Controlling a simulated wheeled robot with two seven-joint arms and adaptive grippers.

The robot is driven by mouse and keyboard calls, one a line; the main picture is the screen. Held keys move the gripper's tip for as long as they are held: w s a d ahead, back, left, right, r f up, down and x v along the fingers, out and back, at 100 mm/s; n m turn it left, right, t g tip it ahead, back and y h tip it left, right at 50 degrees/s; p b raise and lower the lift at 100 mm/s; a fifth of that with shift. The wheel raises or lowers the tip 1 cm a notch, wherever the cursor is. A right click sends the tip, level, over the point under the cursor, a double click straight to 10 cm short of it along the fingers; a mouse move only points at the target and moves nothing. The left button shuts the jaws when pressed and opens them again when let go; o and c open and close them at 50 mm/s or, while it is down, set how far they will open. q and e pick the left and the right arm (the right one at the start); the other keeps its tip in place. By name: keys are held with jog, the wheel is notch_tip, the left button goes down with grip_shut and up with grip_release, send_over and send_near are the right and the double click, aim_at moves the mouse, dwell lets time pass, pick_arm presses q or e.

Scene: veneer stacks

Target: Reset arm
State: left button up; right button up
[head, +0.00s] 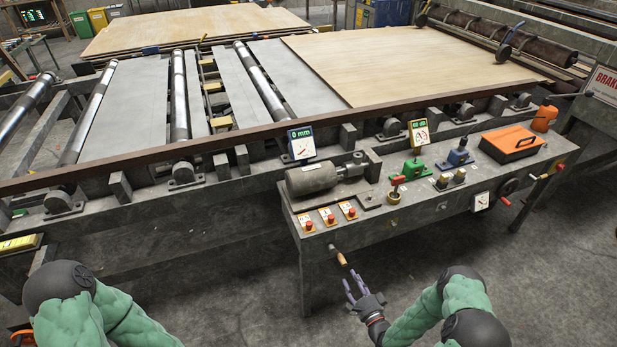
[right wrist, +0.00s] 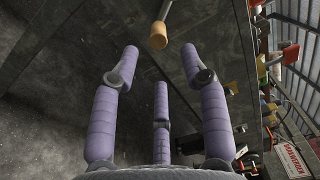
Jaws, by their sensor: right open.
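My right gripper (head: 353,287) is open and empty in front of the control bench, low in the head view. Its purple fingers (right wrist: 160,75) are spread in the right wrist view, with nothing between them. A lever with a wooden handle (head: 342,259) sticks out from the bench's front face, just above and beyond the fingertips. The handle's tan end (right wrist: 158,36) shows past the fingertips in the right wrist view, apart from them. My left arm shows at the lower left of the head view, but its gripper is out of the picture.
The control bench (head: 430,212) carries red push buttons (head: 330,219), a grey motor (head: 312,178), a green-based lever (head: 414,168) and an orange box (head: 511,142). Behind it lie a roller conveyor and a veneer sheet (head: 405,62). Bare concrete floor (head: 225,290) is free between my arms.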

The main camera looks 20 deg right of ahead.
jog(key=s+a+f+n+g+y+p, duration=0.1)
jog(key=a+n+g+p, duration=0.1)
jog(key=a+n+g, duration=0.3)
jog(key=s+a+f+n+g+y+p, duration=0.1)
jog(key=s+a+n+g+p, duration=0.2)
jog(key=a, duration=0.4)
pick_arm(q)
notch_tip(320, 180, up, 7)
jog(key=p, duration=0.1)
jog(key=shift+f+p, duration=0.2)
jog(key=shift+p, duration=0.1)
pick_arm(e)
jog(key=s+a+r+n+g, duration=0.3)
jog(key=s+a+g, duration=0.1)
jog(key=s, duration=0.4)
jog(key=s+a+r+n+g, duration=0.2)
jog(key=s+a+g, duration=0.3)
jog(key=s, duration=0.3)
jog(key=shift+s+a+r+n+g+y, duration=0.2)
jog(key=shift+s+r+n+g+y, duration=0.15)
jog(key=shift+n, duration=0.55)
pick_arm(q)
jog(key=shift+c, duration=0.6)
pick_arm(e)
jog(key=shift+c, duration=0.6)
jog(key=shift+d, duration=0.1)
